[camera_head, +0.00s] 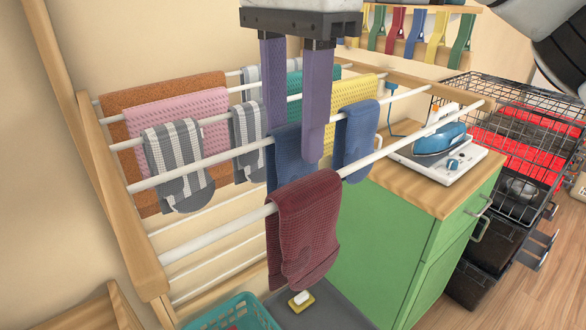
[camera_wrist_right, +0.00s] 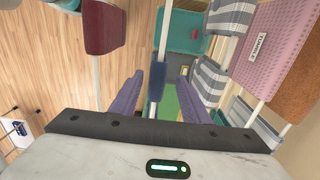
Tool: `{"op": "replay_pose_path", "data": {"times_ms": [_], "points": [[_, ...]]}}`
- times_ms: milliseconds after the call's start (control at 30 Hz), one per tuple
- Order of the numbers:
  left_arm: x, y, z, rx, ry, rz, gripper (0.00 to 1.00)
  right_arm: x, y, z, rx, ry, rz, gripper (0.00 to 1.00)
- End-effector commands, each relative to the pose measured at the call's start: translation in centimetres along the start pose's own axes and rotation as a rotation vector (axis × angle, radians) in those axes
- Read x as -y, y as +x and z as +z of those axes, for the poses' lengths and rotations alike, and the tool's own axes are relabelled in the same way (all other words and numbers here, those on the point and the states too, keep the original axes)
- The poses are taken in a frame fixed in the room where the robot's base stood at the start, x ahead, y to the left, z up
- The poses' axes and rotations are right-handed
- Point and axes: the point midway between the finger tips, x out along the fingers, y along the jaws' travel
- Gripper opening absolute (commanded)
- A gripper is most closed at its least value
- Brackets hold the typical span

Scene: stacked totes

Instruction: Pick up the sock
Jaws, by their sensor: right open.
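Several socks hang over the white rods of a wooden drying rack (camera_head: 125,205). One blue sock (camera_head: 283,168) hangs behind my right gripper (camera_head: 295,142), partly hidden by its fingers. Another blue sock (camera_head: 356,135) hangs to its right. Grey-and-white striped socks (camera_head: 180,155) hang further left. My right gripper is open and points down above the rods, its two purple fingers apart. In the right wrist view a blue sock (camera_wrist_right: 157,80) shows in the gap between the fingers of this gripper (camera_wrist_right: 158,92); I cannot tell whether they touch it. My left gripper is not in view.
A dark red cloth (camera_head: 302,230) hangs on the front rod. Pink (camera_head: 175,112), orange-brown (camera_head: 150,200) and yellow (camera_head: 352,95) cloths hang behind. A green cabinet (camera_head: 385,240) with a blue iron (camera_head: 440,138) stands right. A teal basket (camera_head: 235,312) is below.

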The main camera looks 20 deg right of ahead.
Motion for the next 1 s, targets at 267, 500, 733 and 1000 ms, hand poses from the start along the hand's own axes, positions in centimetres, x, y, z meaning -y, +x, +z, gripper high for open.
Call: {"op": "replay_pose_path", "data": {"times_ms": [267,500,733,1000], "points": [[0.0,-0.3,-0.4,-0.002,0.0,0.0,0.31,-0.7,3.4,0.3,-0.001,-0.002,0.003,0.42],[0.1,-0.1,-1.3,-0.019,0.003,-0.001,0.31,-0.6,5.3,0.3,0.001,0.0,-0.002,0.42],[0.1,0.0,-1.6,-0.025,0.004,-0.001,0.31,-0.6,5.3,0.3,0.001,0.001,-0.002,0.34],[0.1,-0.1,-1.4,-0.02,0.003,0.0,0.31,-0.6,5.2,0.3,0.001,0.0,-0.002,0.0]]}}
